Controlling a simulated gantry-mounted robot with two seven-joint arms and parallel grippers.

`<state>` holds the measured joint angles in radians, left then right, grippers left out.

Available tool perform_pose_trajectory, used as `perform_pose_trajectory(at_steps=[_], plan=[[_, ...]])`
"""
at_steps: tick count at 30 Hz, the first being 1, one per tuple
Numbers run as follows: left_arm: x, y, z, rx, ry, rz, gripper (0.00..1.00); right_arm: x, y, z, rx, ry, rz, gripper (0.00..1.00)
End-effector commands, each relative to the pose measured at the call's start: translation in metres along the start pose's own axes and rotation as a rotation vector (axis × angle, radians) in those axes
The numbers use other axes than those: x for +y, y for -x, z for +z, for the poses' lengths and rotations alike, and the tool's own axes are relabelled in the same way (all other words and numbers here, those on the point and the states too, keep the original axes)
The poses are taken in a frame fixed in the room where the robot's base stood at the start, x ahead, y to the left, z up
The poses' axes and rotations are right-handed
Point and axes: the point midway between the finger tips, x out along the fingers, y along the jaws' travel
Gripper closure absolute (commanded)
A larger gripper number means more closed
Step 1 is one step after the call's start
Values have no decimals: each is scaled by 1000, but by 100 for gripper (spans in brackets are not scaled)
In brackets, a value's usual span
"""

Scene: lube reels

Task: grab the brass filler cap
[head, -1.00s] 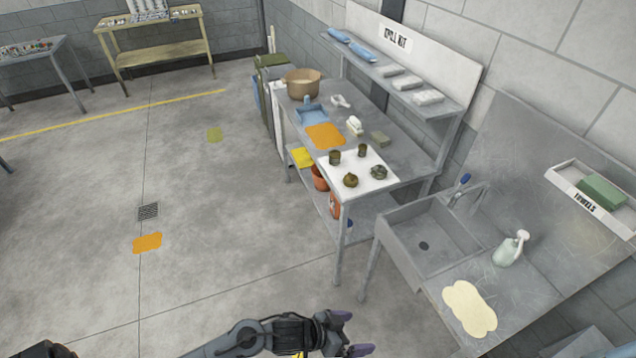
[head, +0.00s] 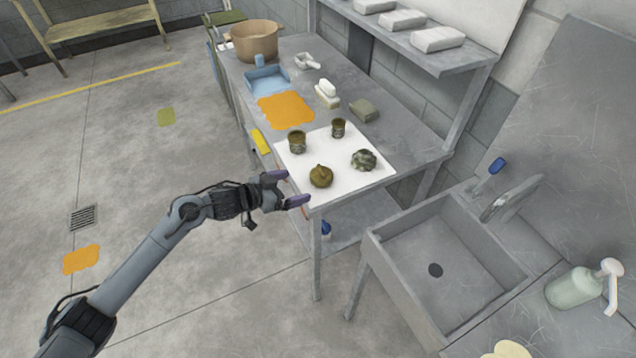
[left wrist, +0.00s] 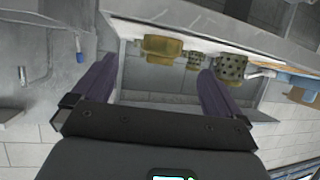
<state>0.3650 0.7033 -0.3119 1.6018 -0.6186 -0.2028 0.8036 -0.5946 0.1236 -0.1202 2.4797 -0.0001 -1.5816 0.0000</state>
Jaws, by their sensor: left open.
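The brass filler cap, which I take to be the olive-brass round piece with a knob (head: 321,177), sits on a white mat (head: 306,192) at the bench's near end. In the left wrist view, which looks upside down, a plain brass-coloured piece (left wrist: 160,48) shows between the fingers, probably this cap. My left gripper (head: 292,188) is open and empty, at the mat's near-left edge, just left of the cap and apart from it. Its purple fingers (left wrist: 160,85) also show in the left wrist view. My right gripper is not in view.
A mottled grey-green knob (head: 363,160) and two dark cups (head: 297,142) (head: 338,128) share the mat. A sink (head: 436,268) stands right of the bench.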

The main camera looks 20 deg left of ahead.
Motion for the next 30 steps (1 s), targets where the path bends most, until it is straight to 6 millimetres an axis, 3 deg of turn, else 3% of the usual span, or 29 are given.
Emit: perform_pose_trajectory(at_steps=[9, 19, 30], plan=[[-1, -42, -4, 10, -2, -2, 0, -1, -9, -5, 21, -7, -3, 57], [-1, -62, -6, 9, -3, -1, 0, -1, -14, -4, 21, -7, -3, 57], [-2, -104, -12, 9, -2, -2, 0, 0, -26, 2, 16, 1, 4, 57]])
